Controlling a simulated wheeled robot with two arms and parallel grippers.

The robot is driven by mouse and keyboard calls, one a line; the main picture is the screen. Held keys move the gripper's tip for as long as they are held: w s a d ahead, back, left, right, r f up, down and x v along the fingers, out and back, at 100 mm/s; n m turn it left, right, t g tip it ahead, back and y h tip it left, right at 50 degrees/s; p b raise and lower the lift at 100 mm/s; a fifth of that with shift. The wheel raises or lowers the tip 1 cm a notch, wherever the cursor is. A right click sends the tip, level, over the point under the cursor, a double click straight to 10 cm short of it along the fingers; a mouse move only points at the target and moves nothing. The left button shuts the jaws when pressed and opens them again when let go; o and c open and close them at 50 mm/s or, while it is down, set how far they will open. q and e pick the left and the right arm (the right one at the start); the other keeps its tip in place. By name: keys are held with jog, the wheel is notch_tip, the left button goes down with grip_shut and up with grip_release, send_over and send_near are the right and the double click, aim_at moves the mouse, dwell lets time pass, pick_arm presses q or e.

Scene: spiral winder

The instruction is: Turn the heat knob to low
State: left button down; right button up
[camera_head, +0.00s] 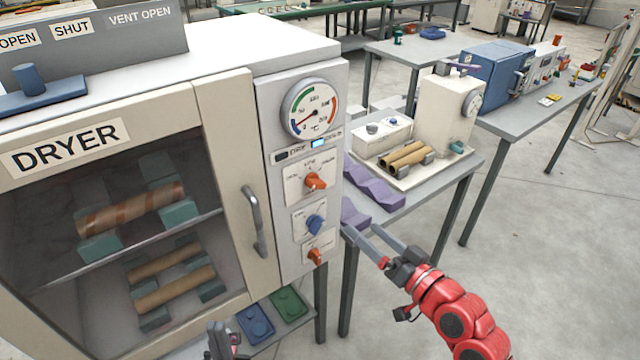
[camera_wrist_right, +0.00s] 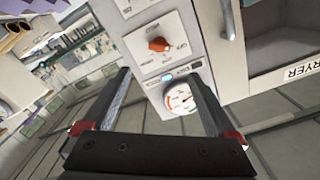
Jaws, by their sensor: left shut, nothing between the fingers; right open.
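The dryer's control panel (camera_head: 293,215) carries an upper orange knob (camera_head: 316,181), a blue knob (camera_head: 316,224) and a small lower orange knob (camera_head: 316,256). Their labels are too small to read surely, so I cannot tell which is the heat knob. My right gripper (camera_head: 360,233) is open and empty, just right of the panel near the lower knobs. In the right wrist view its fingers (camera_wrist_right: 160,75) frame the panel, with an orange knob (camera_wrist_right: 158,44) beyond them, untouched. My left gripper (camera_head: 219,340) is shut and empty at the bottom edge, partly cut off.
The round dial (camera_head: 311,108) sits above the knobs. The dryer door handle (camera_head: 255,220) stands out left of the panel.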

aim_at(319, 187)
jog(key=p+x, duration=0.5)
jog(key=x, duration=1)
jog(key=shift+w+a+r, duration=0.15)
jog(key=shift+w, duration=0.1)
jog(key=shift+w+a+p, duration=0.3)
jog(key=shift+w+a, duration=0.1)
jog(key=shift+w, duration=0.2)
jog(key=c, duration=1.4)
jog(key=shift+o, duration=0.2)
